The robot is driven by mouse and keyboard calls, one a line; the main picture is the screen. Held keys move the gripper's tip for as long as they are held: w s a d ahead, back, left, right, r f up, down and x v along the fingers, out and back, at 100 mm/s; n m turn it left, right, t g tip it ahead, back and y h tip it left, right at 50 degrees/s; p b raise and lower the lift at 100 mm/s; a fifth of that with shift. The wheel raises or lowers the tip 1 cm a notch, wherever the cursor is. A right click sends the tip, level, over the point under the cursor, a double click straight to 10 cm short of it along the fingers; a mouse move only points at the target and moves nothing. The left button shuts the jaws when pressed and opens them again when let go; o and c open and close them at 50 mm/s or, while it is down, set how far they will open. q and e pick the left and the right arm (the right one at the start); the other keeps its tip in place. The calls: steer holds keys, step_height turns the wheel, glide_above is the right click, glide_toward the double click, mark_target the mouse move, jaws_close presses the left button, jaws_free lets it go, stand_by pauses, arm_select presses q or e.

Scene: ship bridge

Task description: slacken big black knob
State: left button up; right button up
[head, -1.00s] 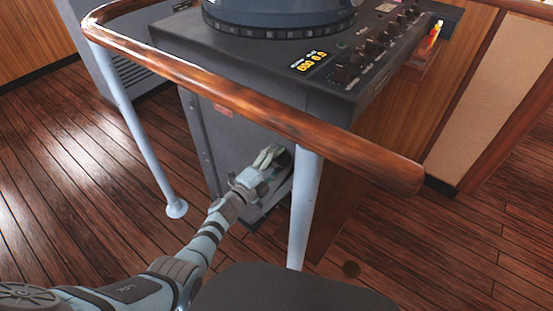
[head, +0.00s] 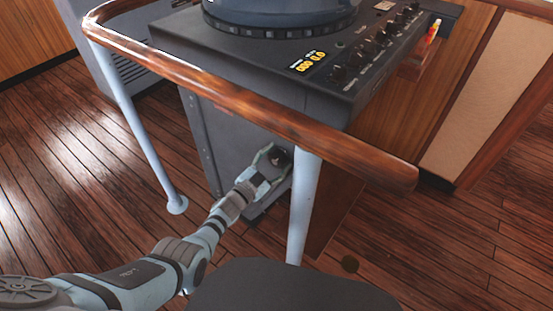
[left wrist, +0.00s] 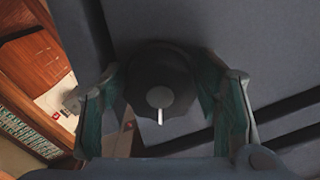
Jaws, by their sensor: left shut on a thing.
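The big black knob (left wrist: 155,75) sits on the grey side panel of the console. In the left wrist view it is a dark, many-sided knob with a round grey centre and a white pointer line that points down in the picture. My left gripper (left wrist: 165,100) is shut on the knob, with one finger on each side. In the head view the left gripper (head: 268,163) reaches the low side panel beneath the wooden rail, and the knob (head: 281,156) shows partly behind its fingers. My right gripper is not in view.
A wooden handrail (head: 235,100) on pale posts (head: 303,210) runs around the console (head: 210,55), above my left arm. The console top carries a lit yellow display (head: 308,62) and a row of small black knobs. The plank floor (head: 90,200) at left is clear.

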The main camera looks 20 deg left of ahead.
arm_select(q)
steer(key=shift+s+f+n, duration=0.1)
steer(key=shift+f+n, duration=0.1)
steer(key=shift+n, duration=0.7)
steer(key=o, duration=1)
steer(key=shift+d, duration=0.1)
steer(key=shift+c, duration=0.2)
steer(key=shift+r, duration=0.15)
steer(key=shift+s, duration=0.1)
steer(key=v, duration=1.2)
